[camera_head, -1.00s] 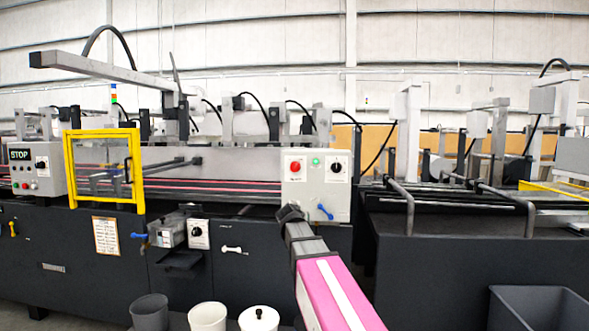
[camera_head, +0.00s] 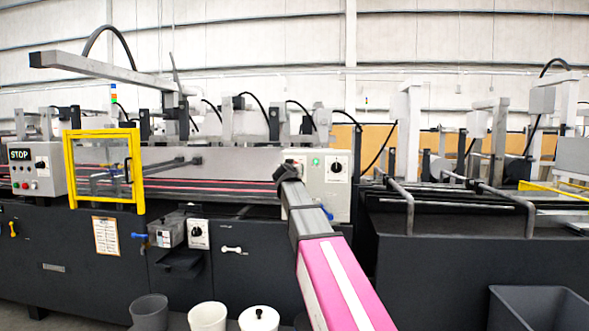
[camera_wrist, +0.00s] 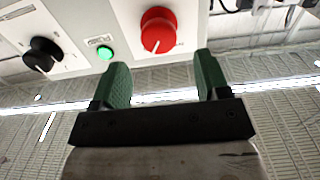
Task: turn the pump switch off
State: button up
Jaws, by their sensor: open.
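A grey control box (camera_head: 338,205) on the machine front carries a green lamp (camera_head: 316,162) and a black knob (camera_head: 336,167). The wrist view shows this panel turned over, with a red rotary knob (camera_wrist: 160,30), the green lamp (camera_wrist: 105,52) and the black knob (camera_wrist: 42,54). My gripper (camera_wrist: 162,66) is open and empty, its two green fingers apart just short of the red knob and not around it. In the head view my arm hides the red knob. A smaller dial box (camera_head: 197,233) with a black knob sits lower left. I cannot read which is the pump switch.
A yellow-framed guard (camera_head: 70,170) and a STOP panel (camera_head: 42,185) stand at left. Cups, including a grey one (camera_head: 149,312), are at the bottom, with a grey bin (camera_head: 540,308) at bottom right. A blue handle (camera_head: 139,235) juts from the machine.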

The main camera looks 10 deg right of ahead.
jog(key=x, duration=0.6)
jog(key=shift+w, duration=0.15)
jog(key=c, duration=0.9)
jog(key=shift+n, duration=0.3)
jog(key=n, duration=0.6)
jog(key=shift+a, duration=0.1)
jog(key=n, duration=0.7)
jog(key=shift+f, duration=0.15)
jog(key=shift+n, duration=0.3)
